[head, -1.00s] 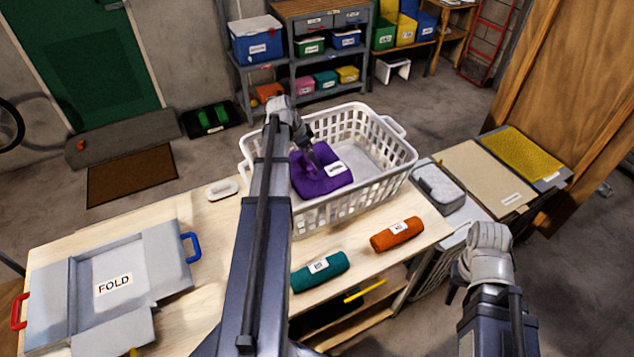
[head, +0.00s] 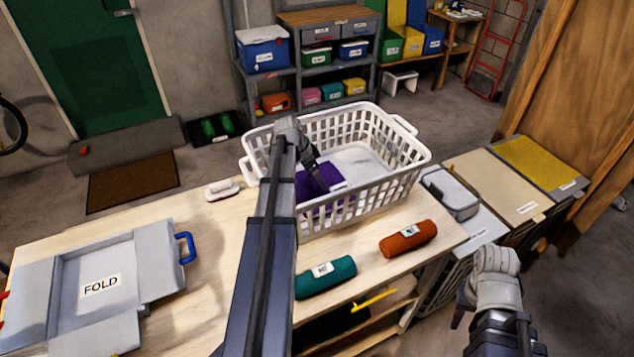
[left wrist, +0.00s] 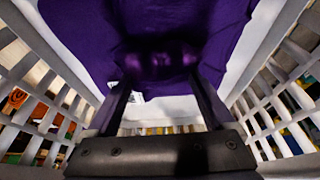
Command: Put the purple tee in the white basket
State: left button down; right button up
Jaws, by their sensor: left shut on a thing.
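The purple tee (head: 316,186) is a folded dark purple bundle with a white label, inside the left part of the white basket (head: 398,178). My left gripper (head: 318,180) reaches down into the basket and is shut on the tee. In the left wrist view the tee (left wrist: 150,30) sits between the fingers, with basket walls on both sides. Whether the tee touches the basket floor is hard to tell. My right gripper (head: 462,308) hangs low at the right, away from the basket; its fingers are mostly hidden behind the hand.
A teal roll (head: 325,277) and an orange roll (head: 408,237) lie on the table in front of the basket. A grey folding board (head: 70,305) lies at the left, a white brush-like item (head: 222,189) behind it.

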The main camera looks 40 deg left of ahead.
pick_arm(q)
jog(key=shift+r, duration=0.1)
jog(key=shift+f, duration=0.25)
grip_release()
jog(key=shift+r, duration=0.1)
jog(key=p+v, duration=1.1)
jog(key=v, duration=0.1)
jog(key=shift+r, duration=0.15)
